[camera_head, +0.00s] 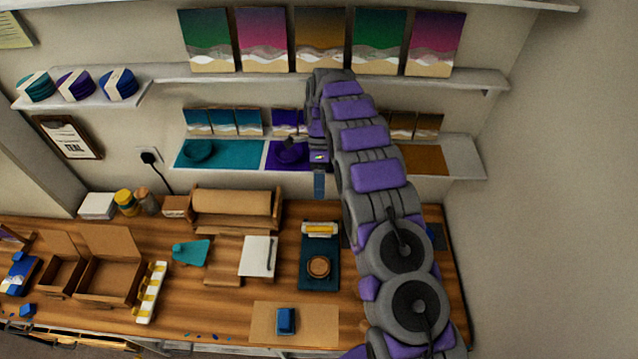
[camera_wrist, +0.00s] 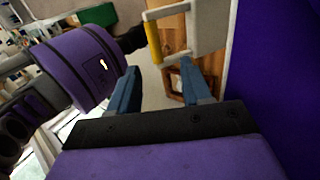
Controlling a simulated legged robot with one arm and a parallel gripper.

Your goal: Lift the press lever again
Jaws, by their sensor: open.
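The press (camera_head: 306,278) stands on the bench with a teal base and a round wooden piece on its front part. Its lever (camera_head: 319,229) has a yellow grip bar and lies across the back of the press; how far it is raised is hard to tell. My gripper (camera_head: 319,187) hangs above and behind the press, blue fingers pointing down. In the wrist view my gripper (camera_wrist: 160,88) is open and empty, with the yellow lever grip (camera_wrist: 153,42) beyond the fingertips, apart from them. The lever's pale frame shows to its right.
A kraft mat (camera_head: 265,333) with a blue block (camera_head: 286,320) lies in front of the press. A white pad (camera_head: 258,257) and paper roll (camera_head: 236,209) are to its left. The lower shelf (camera_head: 466,157) with coloured mats runs behind my arm.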

